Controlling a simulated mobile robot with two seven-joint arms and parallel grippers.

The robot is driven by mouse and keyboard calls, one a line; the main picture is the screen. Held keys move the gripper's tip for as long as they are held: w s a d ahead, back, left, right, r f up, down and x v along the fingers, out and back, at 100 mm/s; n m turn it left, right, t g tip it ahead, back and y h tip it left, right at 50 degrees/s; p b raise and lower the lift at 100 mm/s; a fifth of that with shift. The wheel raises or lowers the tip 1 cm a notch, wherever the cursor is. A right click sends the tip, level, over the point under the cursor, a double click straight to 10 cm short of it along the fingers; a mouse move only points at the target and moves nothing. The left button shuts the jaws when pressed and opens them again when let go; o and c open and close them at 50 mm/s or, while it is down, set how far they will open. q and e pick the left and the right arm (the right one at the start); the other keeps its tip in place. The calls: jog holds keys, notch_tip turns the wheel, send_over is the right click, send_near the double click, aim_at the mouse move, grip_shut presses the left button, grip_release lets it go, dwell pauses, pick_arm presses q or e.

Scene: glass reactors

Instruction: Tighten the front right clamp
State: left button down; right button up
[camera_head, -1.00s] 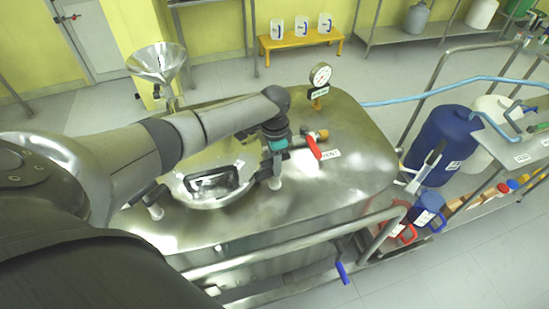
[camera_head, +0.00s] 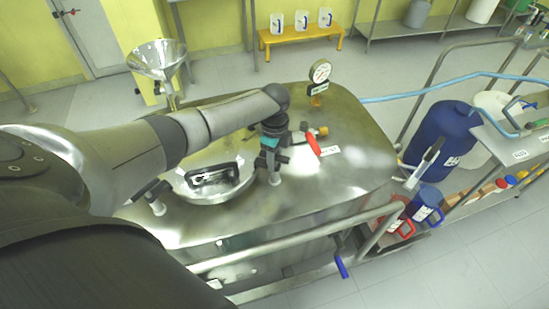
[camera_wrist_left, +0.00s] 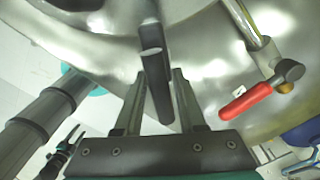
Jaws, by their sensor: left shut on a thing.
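The front right clamp (camera_head: 273,178) stands at the right rim of the round hatch lid (camera_head: 205,193) on the steel reactor. Its lower part is pale. My left gripper (camera_head: 268,161) points down over this clamp in the head view. In the left wrist view a dark flat clamp handle (camera_wrist_left: 155,72) runs between the two fingers of my left gripper (camera_wrist_left: 154,98), and the gripper is shut on it. Another clamp (camera_head: 157,203) stands at the lid's left front edge. My right gripper is not in view.
A red-handled valve (camera_head: 313,145) stands just right of the clamp; its red lever also shows in the left wrist view (camera_wrist_left: 246,101). A pressure gauge (camera_head: 320,72) and a funnel (camera_head: 158,62) rise behind. A steel rail (camera_head: 290,238) crosses in front.

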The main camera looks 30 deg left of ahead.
pick_arm(q)
jog(key=shift+m, duration=0.3)
dwell(0.4)
jog(key=c, duration=0.7)
grip_release()
jog(key=shift+r, duration=0.1)
notch_tip(320, 180, up, 15)
jog(key=p, duration=0.1)
